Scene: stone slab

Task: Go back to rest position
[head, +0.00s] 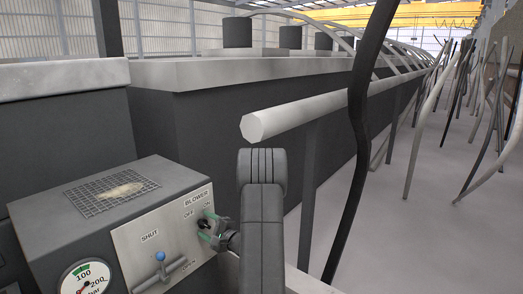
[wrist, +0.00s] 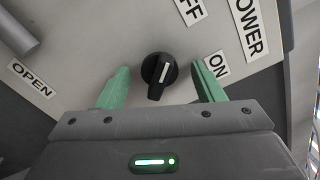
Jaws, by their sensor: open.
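My gripper (head: 208,229) is at the BLOWER switch on the front panel of the dark box. In the wrist view, the black rotary knob (wrist: 158,75) with a white line sits between the two green fingers of my open gripper (wrist: 161,70). Gaps show on both sides, so the fingers are around the knob and not closed on it. The ON label (wrist: 217,65) is beside the right finger. The OFF label is cut off at the top edge. I cannot tell which label the knob points to.
The control box (head: 125,205) carries a wire mesh on top, a blue-tipped lever (head: 161,257) marked SHUT and OPEN, and a pressure gauge (head: 87,277). A pale rail (head: 290,115) and a dark crooked pole (head: 358,120) stand close to my arm.

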